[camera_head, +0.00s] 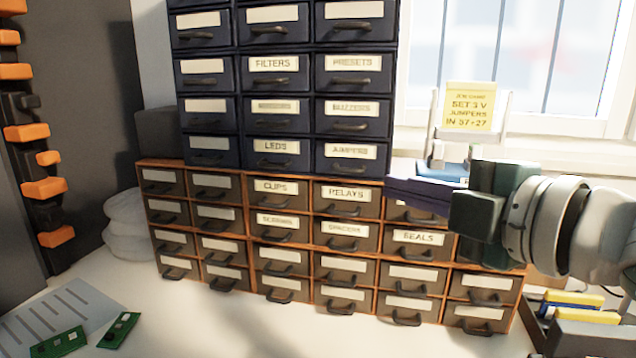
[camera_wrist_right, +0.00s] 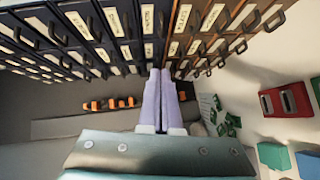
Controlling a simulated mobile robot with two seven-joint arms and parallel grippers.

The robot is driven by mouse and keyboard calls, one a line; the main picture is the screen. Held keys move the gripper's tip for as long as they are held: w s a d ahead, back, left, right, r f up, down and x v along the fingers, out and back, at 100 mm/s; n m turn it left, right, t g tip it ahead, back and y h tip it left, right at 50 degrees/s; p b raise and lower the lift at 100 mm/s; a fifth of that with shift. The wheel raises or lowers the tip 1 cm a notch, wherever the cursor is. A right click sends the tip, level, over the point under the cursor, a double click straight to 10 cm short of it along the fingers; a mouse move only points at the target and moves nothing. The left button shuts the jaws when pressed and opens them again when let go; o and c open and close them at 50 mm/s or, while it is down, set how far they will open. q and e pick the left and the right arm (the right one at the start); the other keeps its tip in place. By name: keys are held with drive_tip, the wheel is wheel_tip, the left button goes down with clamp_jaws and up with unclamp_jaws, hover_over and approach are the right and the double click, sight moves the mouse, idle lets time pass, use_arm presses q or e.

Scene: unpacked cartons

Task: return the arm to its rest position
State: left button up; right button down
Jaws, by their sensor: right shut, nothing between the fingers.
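My right gripper (camera_head: 420,196) reaches in from the right in the head view, in front of the right part of the drawer cabinets. Its fingers point left and are shut with nothing between them. In the right wrist view its two pale fingers (camera_wrist_right: 160,100) lie side by side, pointing at the drawer fronts. A dark blue cabinet (camera_head: 236,86) stands on top of an orange-framed cabinet (camera_head: 248,217). The gripper hides a few drawer fronts near the upper right of the lower cabinet. All drawers in clear view look closed. My left gripper is out of view.
A yellow job card (camera_head: 469,107) stands on a holder by the window. Green circuit boards (camera_head: 119,330) and a printed sheet (camera_head: 57,318) lie at the left front. A tray of coloured items (camera_head: 573,309) is at the lower right. The table's front middle is clear.

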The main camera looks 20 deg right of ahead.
drive_tip(key=s+a+f+m+g+h+p, duration=0.1)
drive_tip(key=s+a+m+g+h+p, duration=0.1)
drive_tip(key=s+m+g+p, duration=0.65)
drive_tip(key=s+a+f+m+g+h+p, duration=0.15)
drive_tip(key=s+m+g+p, duration=0.35)
drive_tip(key=s+m, duration=0.75)
drive_tip(key=s+r+n+p, duration=0.1)
drive_tip(key=r+n+p, duration=0.1)
drive_tip(key=r+p, duration=1.6)
drive_tip(key=s+r+n+t+p, duration=0.1)
drive_tip(key=s+r+n+p, duration=0.1)
drive_tip(key=r+p, duration=1.7)
drive_tip(key=shift+s, duration=0.1)
